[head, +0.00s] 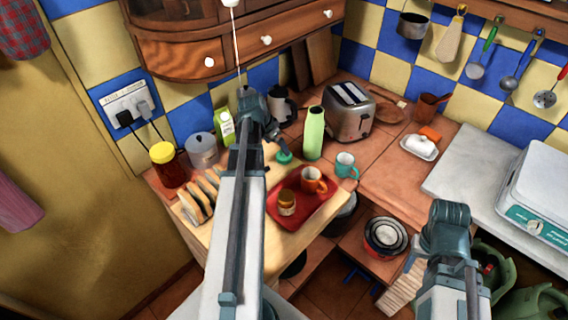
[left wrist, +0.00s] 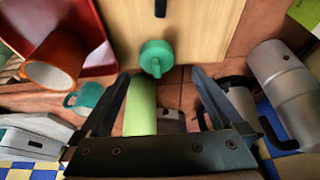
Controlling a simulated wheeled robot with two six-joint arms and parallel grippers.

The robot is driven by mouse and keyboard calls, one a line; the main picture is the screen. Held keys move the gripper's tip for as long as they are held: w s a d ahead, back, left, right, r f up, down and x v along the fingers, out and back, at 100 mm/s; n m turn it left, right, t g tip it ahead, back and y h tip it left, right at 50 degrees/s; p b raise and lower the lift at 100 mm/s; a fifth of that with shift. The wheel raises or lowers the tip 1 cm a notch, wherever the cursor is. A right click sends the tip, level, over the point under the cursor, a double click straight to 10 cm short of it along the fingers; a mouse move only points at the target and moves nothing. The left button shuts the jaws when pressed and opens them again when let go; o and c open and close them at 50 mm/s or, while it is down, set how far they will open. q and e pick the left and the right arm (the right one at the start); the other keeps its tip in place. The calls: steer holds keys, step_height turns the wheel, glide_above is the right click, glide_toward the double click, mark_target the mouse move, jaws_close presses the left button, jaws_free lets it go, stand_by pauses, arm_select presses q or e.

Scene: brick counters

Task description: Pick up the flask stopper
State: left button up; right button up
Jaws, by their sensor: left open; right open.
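The flask stopper is a small green round cap (head: 284,157) on the wooden board beside the red tray; it also shows in the left wrist view (left wrist: 156,57). The pale green flask (head: 313,133) stands upright behind it, and in the left wrist view it shows between the fingers (left wrist: 140,108). My left gripper (left wrist: 160,75) is open and empty, its fingertips on either side of the stopper's line and apart from it.
The red tray (head: 278,215) holds an orange mug (head: 314,180) and a small jar (head: 287,202). A teal mug (head: 346,165) and toaster (head: 351,113) stand to the right. A toast rack (head: 199,197), metal canister (head: 202,150) and carton (head: 224,127) stand left.

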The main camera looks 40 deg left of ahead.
mark_target(284, 156)
arm_select(q)
steer(key=shift+d+b+x, duration=0.15)
steer(key=shift+b+x, duration=1.25)
steer(key=shift+x, duration=0.45)
steer(key=shift+d+b+x, duration=0.1)
steer(key=shift+b+x, duration=1.3)
steer(key=shift+x, duration=0.5)
steer(key=shift+w+r, duration=0.2)
steer(key=c, duration=1.3)
